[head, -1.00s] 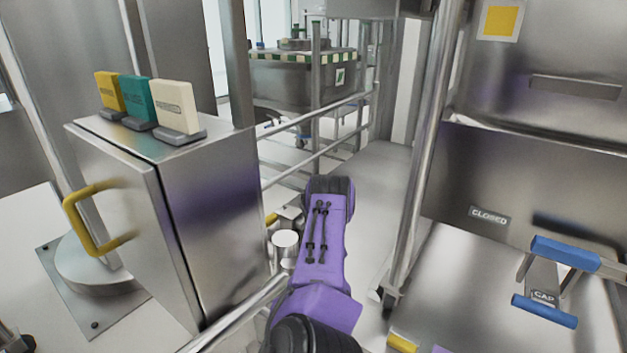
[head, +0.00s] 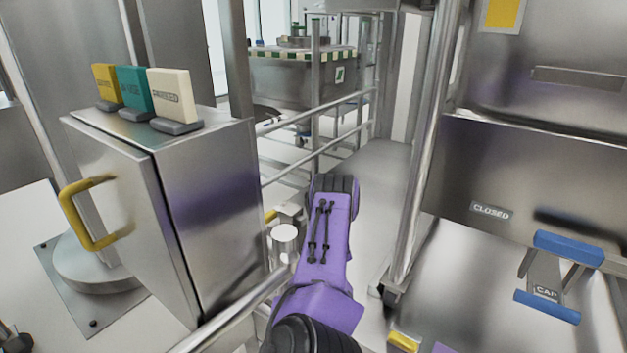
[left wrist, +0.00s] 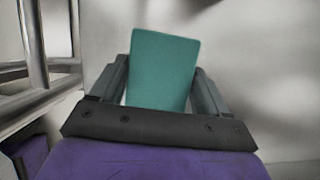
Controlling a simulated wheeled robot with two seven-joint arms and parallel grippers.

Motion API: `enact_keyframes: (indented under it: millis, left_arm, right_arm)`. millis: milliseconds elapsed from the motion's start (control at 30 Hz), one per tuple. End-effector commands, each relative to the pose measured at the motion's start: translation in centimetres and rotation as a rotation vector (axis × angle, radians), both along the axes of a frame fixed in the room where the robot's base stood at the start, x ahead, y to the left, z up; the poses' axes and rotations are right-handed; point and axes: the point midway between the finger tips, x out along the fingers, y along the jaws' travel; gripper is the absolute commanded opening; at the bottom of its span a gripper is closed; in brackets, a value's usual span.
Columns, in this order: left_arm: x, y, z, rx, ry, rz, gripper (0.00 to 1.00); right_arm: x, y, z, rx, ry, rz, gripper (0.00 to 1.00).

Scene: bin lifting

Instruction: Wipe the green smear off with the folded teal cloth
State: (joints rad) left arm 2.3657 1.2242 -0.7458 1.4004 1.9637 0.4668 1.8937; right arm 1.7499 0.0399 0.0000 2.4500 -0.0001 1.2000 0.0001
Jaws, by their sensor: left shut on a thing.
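The folded teal cloth (left wrist: 163,70) shows in the left wrist view as a flat, upright teal panel. My left gripper (left wrist: 162,92) is shut on it, with one grey finger along each side. A pale grey, blurred surface lies behind the cloth; I cannot tell whether the cloth touches it. A purple arm of mine reaches away in the middle of the head view, and its gripper is hidden there. The green smear does not show in either view. My right gripper is not in view.
A steel cabinet (head: 215,200) with a yellow handle (head: 75,215) stands left, with yellow, teal (head: 134,91) and cream (head: 171,97) upright cards on top. Steel rails (head: 315,150) run behind my arm. At right is a steel unit with a CLOSED plate (head: 491,212) and blue-handled CAP part (head: 545,289).

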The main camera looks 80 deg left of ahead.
Motion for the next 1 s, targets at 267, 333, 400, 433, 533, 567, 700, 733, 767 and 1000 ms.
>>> enact_keyframes:
  millis: [267,333,400,433,533,567,700,733,767,1000]
  left_arm:
    - [1.6,-1.4,0.1,0.0,0.003,-0.001,0.46]
    - [1.7,-1.5,0.1,0.0,0.002,-0.001,0.46]
    - [2.1,-1.9,0.0,0.0,0.002,-0.001,0.46]
    - [2.4,-2.1,-0.1,-0.001,0.001,-0.001,0.46]
    - [3.2,-2.8,-0.2,-0.001,0.002,-0.002,0.46]
    - [3.4,-3.0,-0.2,0.0,0.002,-0.001,0.46]
    - [4.3,-3.8,-0.3,0.0,0.002,-0.001,0.46]
    - [4.4,-3.9,-0.3,0.0,0.002,-0.001,0.46]
    - [4.5,-4.0,-0.3,0.0,0.002,-0.001,0.46]
    - [5.8,-5.0,-0.3,-0.002,0.001,-0.001,0.46]
  right_arm:
    - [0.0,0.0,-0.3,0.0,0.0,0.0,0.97]
    - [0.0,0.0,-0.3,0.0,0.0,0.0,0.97]
    - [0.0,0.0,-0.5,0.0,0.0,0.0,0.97]
    - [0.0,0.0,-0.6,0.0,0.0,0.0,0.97]
    - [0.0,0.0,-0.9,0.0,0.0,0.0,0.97]
    - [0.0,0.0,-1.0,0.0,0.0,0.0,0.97]
    - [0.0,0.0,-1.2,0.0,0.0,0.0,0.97]
    - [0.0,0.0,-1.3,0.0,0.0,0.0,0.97]
    - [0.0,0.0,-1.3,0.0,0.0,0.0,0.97]
    - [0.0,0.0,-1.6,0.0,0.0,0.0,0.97]
